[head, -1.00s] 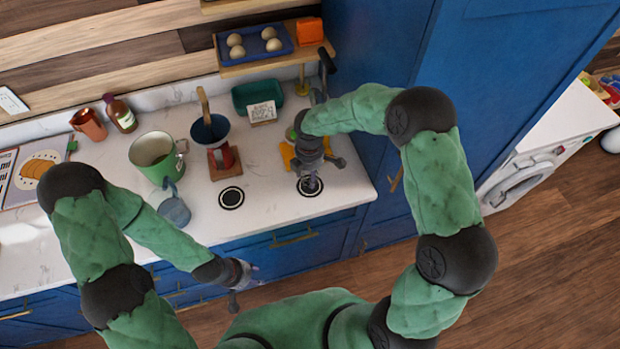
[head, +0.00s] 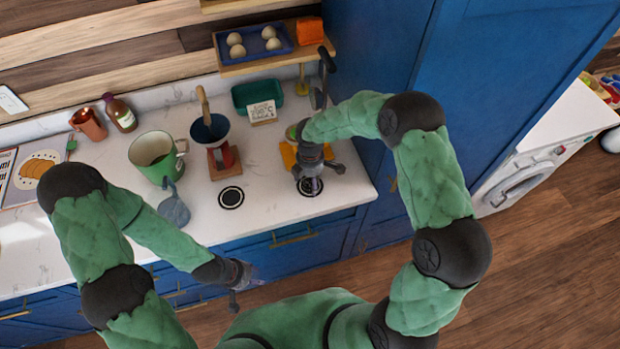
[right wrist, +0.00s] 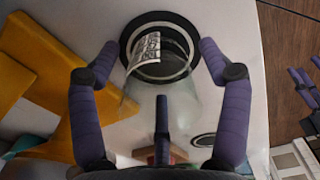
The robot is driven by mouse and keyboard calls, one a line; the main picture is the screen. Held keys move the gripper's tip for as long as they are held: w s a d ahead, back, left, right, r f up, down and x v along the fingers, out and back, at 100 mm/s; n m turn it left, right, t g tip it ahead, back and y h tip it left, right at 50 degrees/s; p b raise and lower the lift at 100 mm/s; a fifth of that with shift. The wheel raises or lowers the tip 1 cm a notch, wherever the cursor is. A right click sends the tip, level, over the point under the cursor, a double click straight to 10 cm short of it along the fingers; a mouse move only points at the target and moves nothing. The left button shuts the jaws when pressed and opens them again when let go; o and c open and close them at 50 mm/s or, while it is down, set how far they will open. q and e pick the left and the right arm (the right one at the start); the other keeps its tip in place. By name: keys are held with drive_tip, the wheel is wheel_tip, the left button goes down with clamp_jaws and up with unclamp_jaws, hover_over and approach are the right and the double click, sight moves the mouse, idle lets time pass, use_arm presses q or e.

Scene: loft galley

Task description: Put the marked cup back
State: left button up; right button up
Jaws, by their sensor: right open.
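A clear glass cup with a black-and-white printed mark (right wrist: 147,48) shows in the right wrist view. It stands on or just over a black ring (right wrist: 185,22) on the white counter; I cannot tell whether it touches. My right gripper (right wrist: 160,75) is open, its fingers spread on both sides of the cup and apart from it. In the head view my right gripper (head: 316,178) points down over the same ring and mostly hides the cup. My left gripper (head: 240,281) hangs empty in front of the counter edge; its opening is unclear.
A second black ring (head: 231,197) lies bare to the left. A dripper stand (head: 222,162), a green pot (head: 153,158) and a grey-blue jug (head: 174,211) stand further left. A yellow object (head: 288,156) sits close behind my right gripper. The tall blue cabinet (head: 385,60) bounds the right.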

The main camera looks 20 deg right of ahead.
drive_tip(key=shift+r, duration=0.15)
wheel_tip(320, 180, up, 12)
drive_tip(key=shift+r+p, duration=0.1)
drive_tip(key=shift+p, duration=0.35)
